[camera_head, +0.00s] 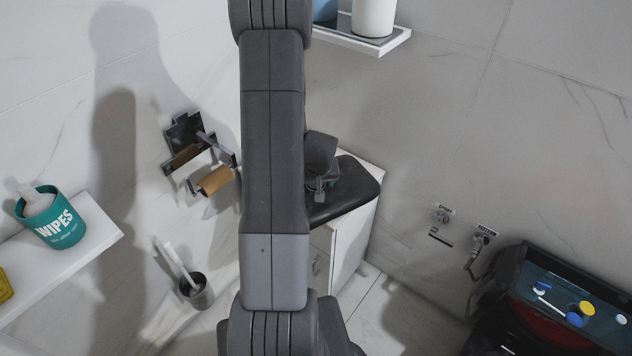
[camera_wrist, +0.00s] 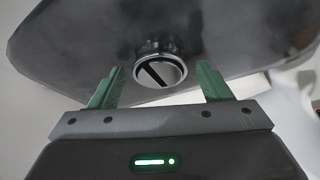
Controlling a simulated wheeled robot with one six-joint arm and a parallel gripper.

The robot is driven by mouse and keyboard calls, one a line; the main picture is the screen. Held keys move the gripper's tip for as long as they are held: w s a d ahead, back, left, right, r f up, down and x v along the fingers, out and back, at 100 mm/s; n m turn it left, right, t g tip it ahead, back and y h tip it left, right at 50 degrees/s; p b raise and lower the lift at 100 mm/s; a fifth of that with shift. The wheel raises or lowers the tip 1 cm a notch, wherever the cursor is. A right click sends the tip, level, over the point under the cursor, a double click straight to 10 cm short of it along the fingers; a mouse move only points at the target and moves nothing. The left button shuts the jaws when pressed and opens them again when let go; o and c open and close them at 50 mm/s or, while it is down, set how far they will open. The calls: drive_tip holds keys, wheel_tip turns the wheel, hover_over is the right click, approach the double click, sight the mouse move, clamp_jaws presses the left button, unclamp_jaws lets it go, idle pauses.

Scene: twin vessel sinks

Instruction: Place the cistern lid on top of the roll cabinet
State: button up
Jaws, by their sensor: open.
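The cistern lid (camera_head: 352,189) is a dark slab with rounded corners. In the head view it lies on top of the white roll cabinet (camera_head: 351,243), with its left part hidden behind my arm. In the wrist view the lid (camera_wrist: 235,35) fills the upper part, with a round chrome button (camera_wrist: 158,71) on it. My gripper (camera_wrist: 161,80) is open, with one green finger on each side of the button and a visible gap to it. In the head view my arm hides most of the gripper.
The open cistern (camera_head: 520,270) at the lower right shows water and coloured parts inside. Two wall valves (camera_head: 472,250) are left of it. A paper roll holder (camera_head: 200,165), a brush pot (camera_head: 196,290) and a shelf with a wipes tub (camera_head: 55,220) are on the left. Another shelf (camera_head: 385,45) is above.

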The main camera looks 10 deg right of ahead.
drive_tip(key=shift+r, duration=0.1)
drive_tip(key=shift+r, duration=0.25)
drive_tip(key=p+v, duration=0.1)
drive_tip(key=v, duration=1)
drive_tip(key=shift+s+r+p, duration=0.25)
drive_tip(key=shift+p, duration=0.15)
drive_tip(key=shift+c, duration=0.2)
idle(0.5)
